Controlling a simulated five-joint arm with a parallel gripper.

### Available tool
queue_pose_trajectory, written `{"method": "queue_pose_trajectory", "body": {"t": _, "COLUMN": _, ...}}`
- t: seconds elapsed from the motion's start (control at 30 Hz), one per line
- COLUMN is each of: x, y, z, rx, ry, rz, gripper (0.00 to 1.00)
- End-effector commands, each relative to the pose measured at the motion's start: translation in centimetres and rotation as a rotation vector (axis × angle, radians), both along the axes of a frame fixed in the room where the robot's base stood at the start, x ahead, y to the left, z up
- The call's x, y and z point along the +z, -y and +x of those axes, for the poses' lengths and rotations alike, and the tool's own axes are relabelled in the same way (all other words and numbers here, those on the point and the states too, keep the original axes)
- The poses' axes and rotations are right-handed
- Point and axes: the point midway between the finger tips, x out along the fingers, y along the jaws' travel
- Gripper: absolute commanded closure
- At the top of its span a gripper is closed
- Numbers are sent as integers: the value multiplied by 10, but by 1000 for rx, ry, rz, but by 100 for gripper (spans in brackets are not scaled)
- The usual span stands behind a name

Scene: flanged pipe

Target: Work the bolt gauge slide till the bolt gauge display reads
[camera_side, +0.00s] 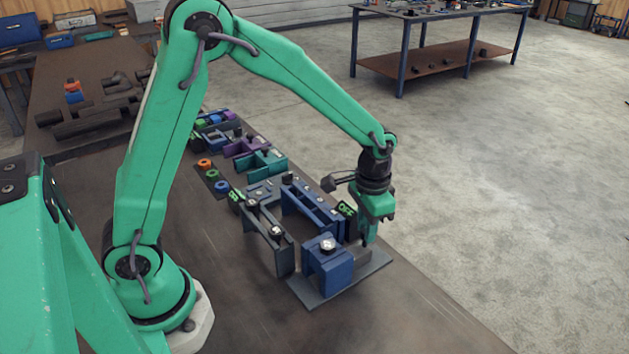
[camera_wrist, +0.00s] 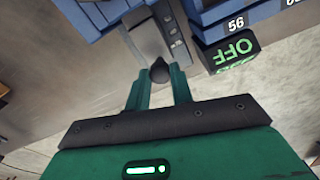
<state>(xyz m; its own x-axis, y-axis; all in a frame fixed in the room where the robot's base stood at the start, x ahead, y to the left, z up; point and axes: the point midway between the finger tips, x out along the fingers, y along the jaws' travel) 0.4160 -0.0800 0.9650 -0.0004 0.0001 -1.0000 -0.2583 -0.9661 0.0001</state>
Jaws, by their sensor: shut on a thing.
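My gripper (camera_side: 367,238) is at the right end of the work, low over a grey plate (camera_side: 316,300). In the wrist view my gripper (camera_wrist: 160,80) is shut on a dark pointed knob (camera_wrist: 159,69). The knob stands at the near end of a grey bar (camera_wrist: 150,40), seemingly the bolt gauge slide. The black bolt gauge display (camera_wrist: 235,50) shows green OFF, upside down, beside a blue body marked 56. It also shows in the side view (camera_side: 347,208). How the knob joins the bar is partly hidden by the fingers.
A blue block (camera_side: 328,268) with a silver round top stands left of my gripper. A long blue piece (camera_side: 310,208) and a grey bracket (camera_side: 268,243) stand behind it. Coloured rings (camera_side: 213,175) lie farther back. Bare table (camera_side: 400,320) is in front right.

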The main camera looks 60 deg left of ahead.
Motion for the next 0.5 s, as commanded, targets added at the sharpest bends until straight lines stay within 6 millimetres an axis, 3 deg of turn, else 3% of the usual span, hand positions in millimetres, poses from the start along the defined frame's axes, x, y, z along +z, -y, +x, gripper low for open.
{"method": "queue_pose_trajectory", "body": {"t": 0.27, "x": 1, "y": 0, "z": -17, "rx": -1, "ry": 2, "rz": -1, "gripper": 100}}
{"method": "queue_pose_trajectory", "body": {"t": 0.5, "x": 1, "y": 0, "z": -19, "rx": 0, "ry": 2, "rz": -1, "gripper": 100}}
